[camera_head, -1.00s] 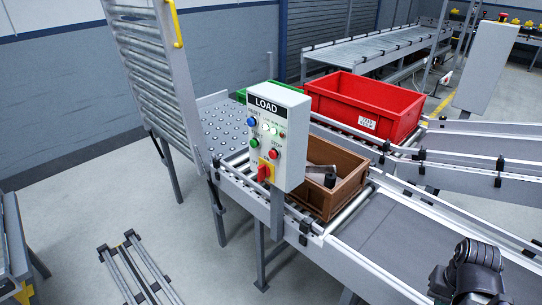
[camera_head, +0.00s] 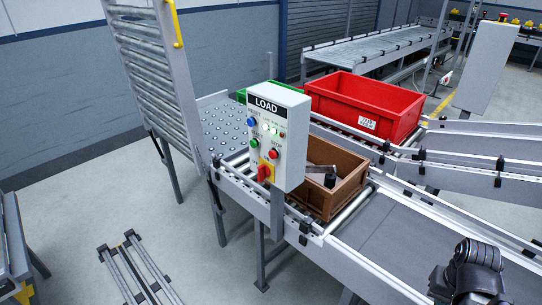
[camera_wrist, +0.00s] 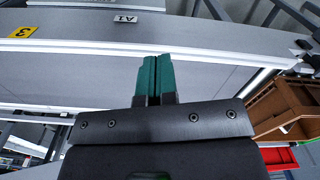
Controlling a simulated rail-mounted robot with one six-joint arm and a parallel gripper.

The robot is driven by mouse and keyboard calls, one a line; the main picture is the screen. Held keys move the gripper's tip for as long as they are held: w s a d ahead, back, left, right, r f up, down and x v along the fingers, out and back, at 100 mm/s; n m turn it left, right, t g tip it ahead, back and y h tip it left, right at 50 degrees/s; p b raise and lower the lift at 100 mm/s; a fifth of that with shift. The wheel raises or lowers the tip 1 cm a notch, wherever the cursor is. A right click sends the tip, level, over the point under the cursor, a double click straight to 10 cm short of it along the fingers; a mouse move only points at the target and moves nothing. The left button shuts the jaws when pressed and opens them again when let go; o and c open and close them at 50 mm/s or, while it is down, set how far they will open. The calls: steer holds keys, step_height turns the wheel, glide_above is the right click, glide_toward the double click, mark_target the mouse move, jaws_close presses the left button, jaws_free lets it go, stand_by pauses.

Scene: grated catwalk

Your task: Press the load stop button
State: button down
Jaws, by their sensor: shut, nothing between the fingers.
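The white LOAD control box (camera_head: 290,160) stands on a post at the centre of the head view. Its red button (camera_head: 273,153) sits under a small label that looks like STOP, right of a green button (camera_head: 254,143). A blue button (camera_head: 251,122) is higher up. A red switch on a yellow plate (camera_head: 264,172) is at the bottom. My gripper (camera_wrist: 155,62) shows in the wrist view, its two green fingers together and empty, over a pale conveyor surface. The box is not seen in the wrist view. In the head view only a dark part of my arm shows at lower right, well apart from the box.
A brown crate (camera_head: 350,190) with a dark object inside sits on the conveyor just behind the box; a red bin (camera_head: 345,103) is farther back. The grey belt (camera_head: 385,235) lies between box and arm. A slanted roller rack (camera_head: 145,70) stands left.

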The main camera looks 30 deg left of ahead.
mark_target(272, 155)
steer(key=w+a+r+n+t+h, duration=0.15)
steer(key=a+n+t, duration=0.4)
steer(key=a, duration=1.15)
steer(key=w+a+r+n+t+y, duration=0.1)
steer(key=a+r+n+t, duration=0.1)
steer(key=a+n, duration=1.1)
steer(key=s+a+r+n+t+y, duration=0.1)
steer(key=a+r+n+t+y, duration=0.2)
steer(key=a+n, duration=0.5)
steer(key=a+r+n+t+y, duration=0.3)
steer(key=a+r+n+y, duration=0.2)
steer(key=a, duration=1.2)
step_height(272, 155, up, 3)
steer(key=n, duration=0.3)
steer(key=shift+s+a+r+t+y, duration=0.15)
steer(key=shift+s+a+t+y, duration=0.2)
steer(key=shift+w, duration=0.2)
steer(key=w+d, duration=0.2)
steer(key=w, duration=0.6)
steer(key=shift+d, duration=0.25)
steer(key=shift+w, duration=0.25)
